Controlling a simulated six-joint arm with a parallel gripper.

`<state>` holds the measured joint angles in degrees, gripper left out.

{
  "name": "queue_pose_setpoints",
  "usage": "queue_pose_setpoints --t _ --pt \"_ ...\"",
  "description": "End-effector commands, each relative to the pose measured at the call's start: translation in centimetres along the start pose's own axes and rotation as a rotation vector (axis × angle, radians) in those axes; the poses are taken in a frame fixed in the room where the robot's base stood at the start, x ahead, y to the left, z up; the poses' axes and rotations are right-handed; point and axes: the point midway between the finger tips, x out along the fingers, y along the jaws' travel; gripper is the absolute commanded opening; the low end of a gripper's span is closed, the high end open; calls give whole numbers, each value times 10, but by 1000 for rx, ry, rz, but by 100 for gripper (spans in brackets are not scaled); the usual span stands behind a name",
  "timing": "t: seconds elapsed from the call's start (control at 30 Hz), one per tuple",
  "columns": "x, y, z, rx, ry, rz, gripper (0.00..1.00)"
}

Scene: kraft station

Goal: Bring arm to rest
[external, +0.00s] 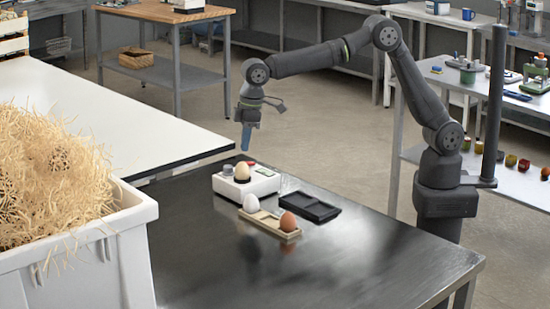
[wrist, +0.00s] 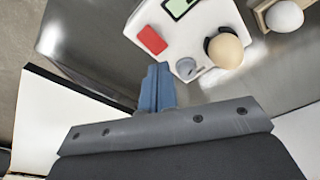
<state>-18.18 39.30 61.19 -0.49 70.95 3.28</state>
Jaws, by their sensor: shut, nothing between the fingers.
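My gripper (external: 247,136) hangs in the air above the far left part of the dark metal table (external: 390,255). Its blue fingers are shut with nothing between them, and they also show in the wrist view (wrist: 157,88). Below and beside it stands a white device (external: 246,184) with a cream egg (external: 242,172) on it. In the wrist view the device (wrist: 190,25) shows a red pad (wrist: 152,40), a grey knob (wrist: 186,67) and a small display (wrist: 180,6). My gripper is apart from all of these.
A tan tray (external: 268,224) holds a white egg (external: 251,203) and a brown egg (external: 288,222). A dark empty tray (external: 307,206) lies beside it. A white bin (external: 85,258) of straw stands at the left. The table's front right is clear.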

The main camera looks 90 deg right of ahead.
Motion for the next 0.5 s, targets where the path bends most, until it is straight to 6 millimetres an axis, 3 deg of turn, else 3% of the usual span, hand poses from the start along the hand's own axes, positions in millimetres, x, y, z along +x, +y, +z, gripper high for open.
queue_pose_setpoints --t 0.2,0.5 --pt "28 0 4 0 -1 0 0" --pt "38 0 6 0 0 0 0"
